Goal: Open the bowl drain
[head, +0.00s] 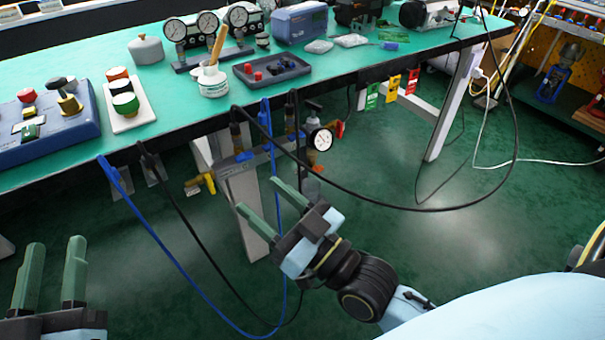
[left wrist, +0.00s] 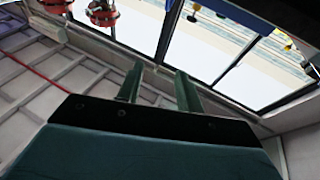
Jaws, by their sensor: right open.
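Under the bench front edge hangs an air-line assembly of brass and grey fittings with a round white gauge (head: 321,139). A yellow-handled valve (head: 200,184) sits at its lower left and a red handle (head: 340,129) at its right. I cannot tell for sure which part is the bowl drain; the bowl is not clearly seen. My right gripper (head: 258,194) is open and empty, in front of and below the assembly, fingers pointing up-left. My left gripper (head: 55,243) is open and empty at the lower left. Its fingers (left wrist: 158,85) also show apart in the left wrist view.
The green-topped bench (head: 400,62) carries gauges (head: 205,25), a button box (head: 45,130) and a dark tray (head: 272,70). A blue hose (head: 170,255) and black cables (head: 400,208) hang in loops near my right gripper. A bench leg (head: 245,215) stands behind it.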

